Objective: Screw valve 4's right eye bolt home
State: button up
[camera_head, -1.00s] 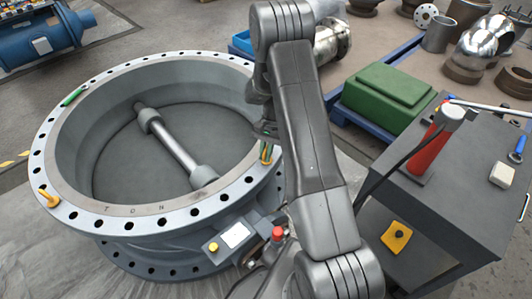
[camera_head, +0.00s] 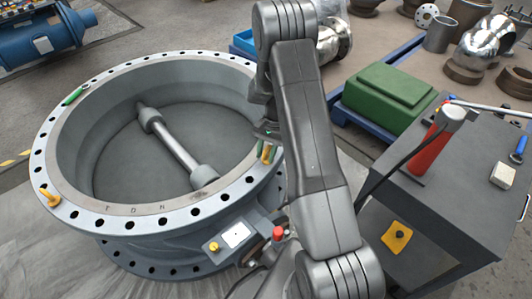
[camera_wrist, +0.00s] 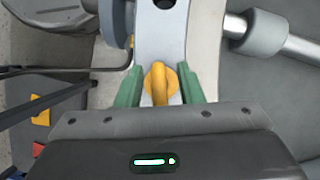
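A large grey valve ring (camera_head: 160,217) lies flat, with a bolt-holed flange and a shaft (camera_head: 174,142) across its bore. A yellow eye bolt (camera_wrist: 160,84) stands on its right flange; in the head view it is mostly hidden by my arm. My gripper (camera_wrist: 161,88) is over it, its green fingers either side of the eye. The eye appears edge-on, with gaps between it and the fingers, so the gripper looks open. Another yellow eye bolt (camera_head: 48,197) stands on the left flange. How deep the right bolt is seated cannot be told.
A green piece (camera_head: 74,96) lies on the flange at upper left. A control box (camera_head: 237,237) with a red button sits at the valve's front right. A dark cart (camera_head: 460,200) with a red tool stands at right. A green box (camera_head: 388,96) is behind.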

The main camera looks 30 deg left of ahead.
jog(key=shift+r, duration=0.1)
jog(key=p+v, duration=0.1)
jog(key=v, duration=1.2)
jog(key=shift+w+r, duration=0.2)
jog(key=shift+r, duration=0.05)
jog(key=shift+a+f, duration=0.1)
jog(key=b+x, duration=0.1)
jog(key=x, duration=1.2)
jog(key=shift+s+f, duration=0.25)
jog(key=shift+f, duration=0.05)
jog(key=shift+r, duration=0.1)
